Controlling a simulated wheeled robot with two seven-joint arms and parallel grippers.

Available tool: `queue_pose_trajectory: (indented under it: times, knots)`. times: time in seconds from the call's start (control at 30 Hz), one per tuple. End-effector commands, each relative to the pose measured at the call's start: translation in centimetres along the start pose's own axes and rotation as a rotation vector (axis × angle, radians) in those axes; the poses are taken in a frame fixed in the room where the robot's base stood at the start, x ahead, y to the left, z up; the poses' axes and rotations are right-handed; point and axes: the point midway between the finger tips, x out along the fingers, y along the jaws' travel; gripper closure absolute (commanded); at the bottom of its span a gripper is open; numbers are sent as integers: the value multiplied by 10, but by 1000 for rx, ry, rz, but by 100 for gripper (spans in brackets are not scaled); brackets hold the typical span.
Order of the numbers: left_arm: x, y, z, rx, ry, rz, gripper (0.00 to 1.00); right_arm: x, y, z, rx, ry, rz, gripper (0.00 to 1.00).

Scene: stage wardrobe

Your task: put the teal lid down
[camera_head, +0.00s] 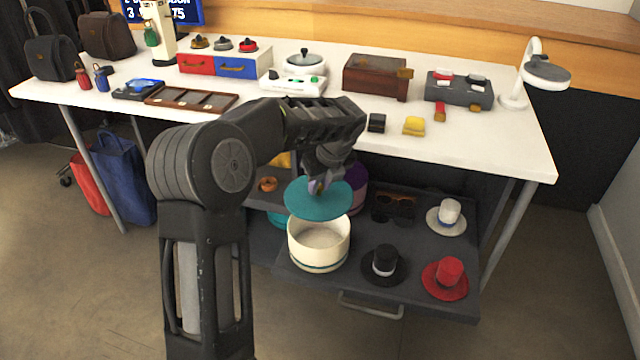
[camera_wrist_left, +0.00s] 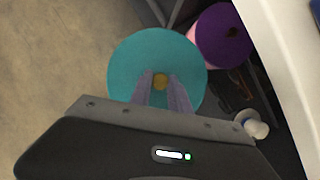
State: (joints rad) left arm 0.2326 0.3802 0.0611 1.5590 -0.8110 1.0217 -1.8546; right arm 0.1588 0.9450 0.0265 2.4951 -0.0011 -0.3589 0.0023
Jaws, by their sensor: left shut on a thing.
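The teal lid (camera_head: 318,199) is a flat round disc with a small brass knob. My left gripper (camera_head: 318,185) is shut on that knob and holds the lid from above. In the left wrist view the lid (camera_wrist_left: 130,68) lies beyond the two fingers (camera_wrist_left: 161,85), with the knob between them. An open round cream box (camera_head: 318,244) with a teal band near its base stands on the pulled-out drawer, just below the lid. The lid appears to be above the back of its rim; the exact gap cannot be told. My right gripper is not in view.
The drawer (camera_head: 405,300) also holds a black hat (camera_head: 384,262), a red hat (camera_head: 446,277) and a white hat (camera_head: 449,216). A purple-lidded box (camera_wrist_left: 222,33) stands behind the lid. The white tabletop (camera_head: 470,148) overhangs the drawer's back.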

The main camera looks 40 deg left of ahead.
Motion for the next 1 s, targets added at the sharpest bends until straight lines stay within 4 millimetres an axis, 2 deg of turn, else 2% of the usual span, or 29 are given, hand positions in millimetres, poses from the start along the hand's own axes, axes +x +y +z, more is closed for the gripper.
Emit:
queue_pose_trajectory:
  times: [0.2,0.37,0.57,0.7,0.8,0.9,1.0]
  knots:
    - [-1,-2,-5,-13,0,6,100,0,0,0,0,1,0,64]
    - [-6,-12,-33,-103,-1,43,100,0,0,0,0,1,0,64]
    - [-24,-27,-101,-366,-3,154,100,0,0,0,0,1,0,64]
    - [-49,-30,-157,-623,-5,259,100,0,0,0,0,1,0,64]
    - [-68,-29,-190,-794,-4,329,100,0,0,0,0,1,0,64]
    - [-84,-26,-212,-916,-3,378,100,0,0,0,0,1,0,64]
    - [-92,-25,-223,-979,-2,403,100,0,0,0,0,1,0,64]
